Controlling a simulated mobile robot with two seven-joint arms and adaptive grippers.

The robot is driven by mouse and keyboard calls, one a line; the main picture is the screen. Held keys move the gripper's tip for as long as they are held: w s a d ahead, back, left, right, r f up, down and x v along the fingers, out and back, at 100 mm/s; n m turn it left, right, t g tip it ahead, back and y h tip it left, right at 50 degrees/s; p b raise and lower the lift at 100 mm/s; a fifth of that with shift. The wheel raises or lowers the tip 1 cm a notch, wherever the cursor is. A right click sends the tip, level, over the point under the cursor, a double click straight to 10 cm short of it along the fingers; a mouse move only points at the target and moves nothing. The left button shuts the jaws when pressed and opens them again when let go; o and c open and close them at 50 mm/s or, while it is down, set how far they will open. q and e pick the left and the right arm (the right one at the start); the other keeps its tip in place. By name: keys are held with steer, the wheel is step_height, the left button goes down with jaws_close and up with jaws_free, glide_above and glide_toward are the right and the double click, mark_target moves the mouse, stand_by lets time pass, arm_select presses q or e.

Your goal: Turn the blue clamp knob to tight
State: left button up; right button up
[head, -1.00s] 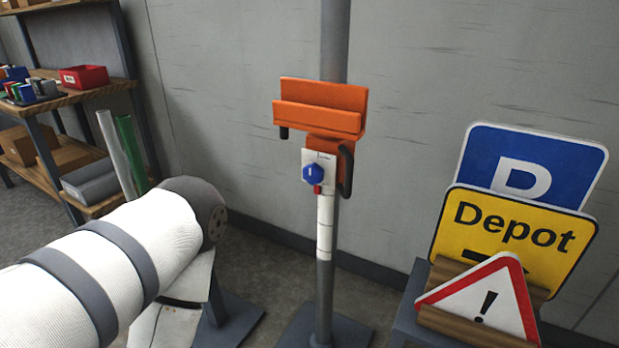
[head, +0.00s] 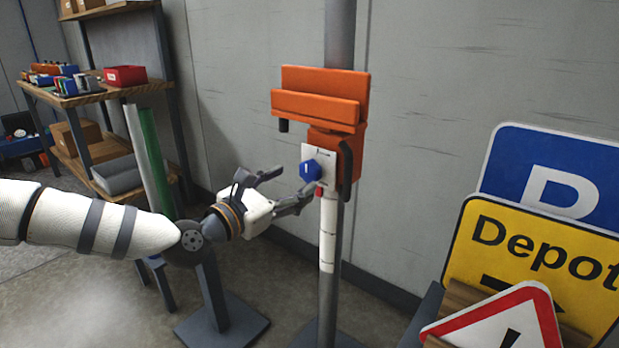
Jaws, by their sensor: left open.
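The blue clamp knob (head: 311,170) sits on a white plate (head: 318,157) on the front of the orange clamp bracket (head: 319,97), which is fixed to a grey upright post (head: 345,42). A white line marks the knob's face; the plate's lettering is too small to read. My left gripper (head: 293,186) is open and empty, its fingers pointing right towards the knob. One finger is just left of the knob, the other lower, near the plate's bottom edge. I cannot tell whether either touches. My right gripper is not in view.
Road signs stand in a rack at the right: a blue P sign (head: 545,175), a yellow Depot sign (head: 540,262) and a red-edged triangle (head: 505,322). Shelves with a red bin (head: 125,76) are at the back left. A grey wall (head: 480,80) is behind the post.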

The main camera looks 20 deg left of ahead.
mark_target(306, 176)
arm_select(q)
steer(key=x, duration=0.6)
steer(key=shift+w+d, duration=0.15)
steer(key=shift+w, duration=0.1)
steer(key=c, duration=1.2)
